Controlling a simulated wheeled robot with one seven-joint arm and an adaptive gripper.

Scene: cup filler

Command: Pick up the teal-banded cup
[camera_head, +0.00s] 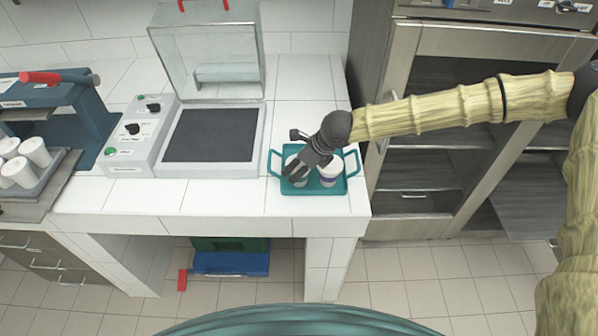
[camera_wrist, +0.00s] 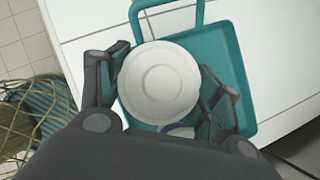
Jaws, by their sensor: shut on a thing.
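A white lidded cup (camera_wrist: 158,84) is between the two fingers of my gripper (camera_wrist: 163,92) in the wrist view, seen from above. The fingers are shut on its sides. Its band is hidden, so I cannot read the band's colour. In the head view my gripper (camera_head: 296,166) reaches down over the left part of a teal tray (camera_head: 349,184), and only bits of the held cup show around the fingers. I cannot tell whether the cup touches the tray. A second white cup with a purple band (camera_head: 330,181) stands just right of it, on the tray.
The tray has raised handles and sits near the right front of the white tiled counter (camera_head: 235,198). A machine with a raised clear lid (camera_head: 210,52) stands left of it. Several white cups (camera_head: 20,172) stand at the far left. A metal cabinet (camera_head: 415,160) is on the right.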

